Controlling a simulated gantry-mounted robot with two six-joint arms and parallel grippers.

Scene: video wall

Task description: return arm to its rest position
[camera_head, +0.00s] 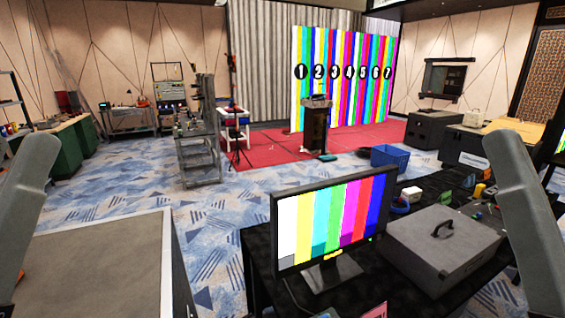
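My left arm (30,200) comes in at the left edge, with only a grey link showing. My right arm (522,215) stands at the right edge, also showing only a grey link. Neither gripper can be seen, as both lie outside the picture. Nothing held by either arm shows.
A monitor (335,214) with colour bars stands on a black table (262,262), beside a grey case (440,243). A grey-topped surface (95,265) is at lower left. A blue crate (390,157) sits beyond the table. Open patterned carpet (215,215) lies between.

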